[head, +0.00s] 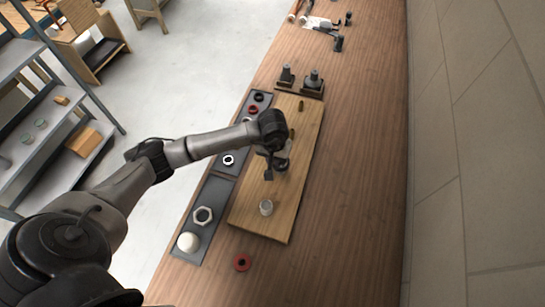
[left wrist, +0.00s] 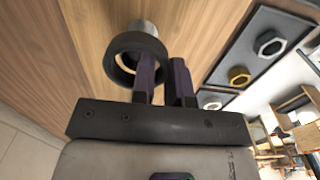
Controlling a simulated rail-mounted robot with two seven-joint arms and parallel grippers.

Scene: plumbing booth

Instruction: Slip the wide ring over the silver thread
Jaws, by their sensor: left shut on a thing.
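The wide ring (left wrist: 138,58) is dark grey and sits at the fingertips of my left gripper (left wrist: 163,78), which is shut on its rim. In the head view my left gripper (head: 268,172) hangs over the wooden board, a little beyond the silver thread. The silver thread (head: 266,207) is a short upright cylinder near the board's front end. In the left wrist view the silver thread (left wrist: 144,27) shows just past the ring, its lower part hidden by it. The ring is not around the thread; the gap between them is hard to judge. My right gripper is not in view.
A red ring (head: 242,262) lies on the bench near the board's front. Dark fittings (head: 313,80) stand at its far end. Bench to the right is clear.

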